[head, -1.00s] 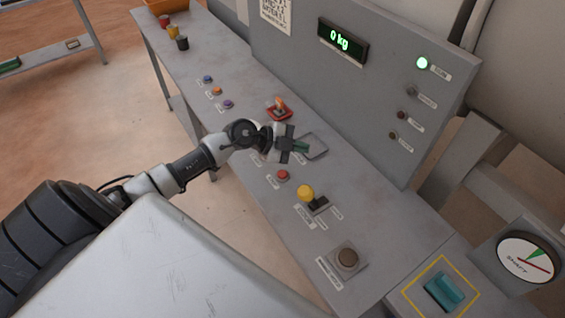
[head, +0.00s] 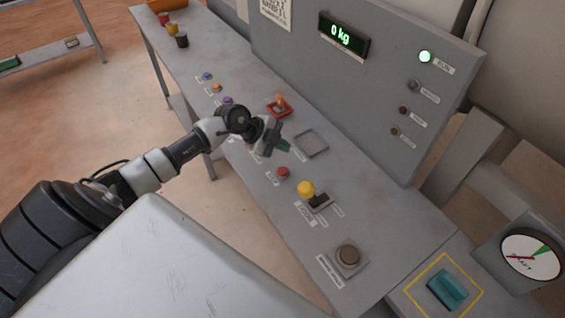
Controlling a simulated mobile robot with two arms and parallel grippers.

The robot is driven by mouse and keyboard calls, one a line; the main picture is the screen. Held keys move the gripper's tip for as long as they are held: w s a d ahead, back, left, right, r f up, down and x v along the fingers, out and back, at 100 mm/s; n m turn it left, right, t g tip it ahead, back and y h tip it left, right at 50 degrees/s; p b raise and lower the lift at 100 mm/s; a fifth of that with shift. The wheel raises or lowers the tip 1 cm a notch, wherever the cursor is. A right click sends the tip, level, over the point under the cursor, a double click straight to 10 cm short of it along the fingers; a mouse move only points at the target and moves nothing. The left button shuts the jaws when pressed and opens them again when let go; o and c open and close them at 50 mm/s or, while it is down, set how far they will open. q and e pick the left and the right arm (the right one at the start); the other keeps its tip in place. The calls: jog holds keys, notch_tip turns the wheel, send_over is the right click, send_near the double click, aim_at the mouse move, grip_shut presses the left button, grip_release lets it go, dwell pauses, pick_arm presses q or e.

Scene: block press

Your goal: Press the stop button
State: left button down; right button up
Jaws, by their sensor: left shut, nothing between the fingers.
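A round red button (head: 283,171) sits on the grey console top, with a small label beside it that is too small to read surely. My right gripper is out of view.
A yellow knob (head: 306,188) and a brown round button (head: 348,256) stand nearer. A red-based switch (head: 279,104) and a square frame (head: 312,143) lie near the gripper. The upright panel (head: 380,90) carries a lit green lamp (head: 425,56) and a 0 kg display (head: 343,35).

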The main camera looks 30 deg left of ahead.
pick_arm(q)
jog(key=b, duration=0.6)
send_over(282, 172)
notch_tip(282, 172, down, 6)
jog(key=shift+a+r, duration=0.1)
jog(key=shift+f, duration=0.85)
jog(key=shift+f, duration=0.15)
dwell(0.7)
jog(key=shift+f, duration=0.25)
jog(key=shift+f, duration=0.55)
dwell(0.6)
dwell(0.4)
jog(key=shift+r+p, duration=0.95)
jog(key=shift+p, duration=0.2)
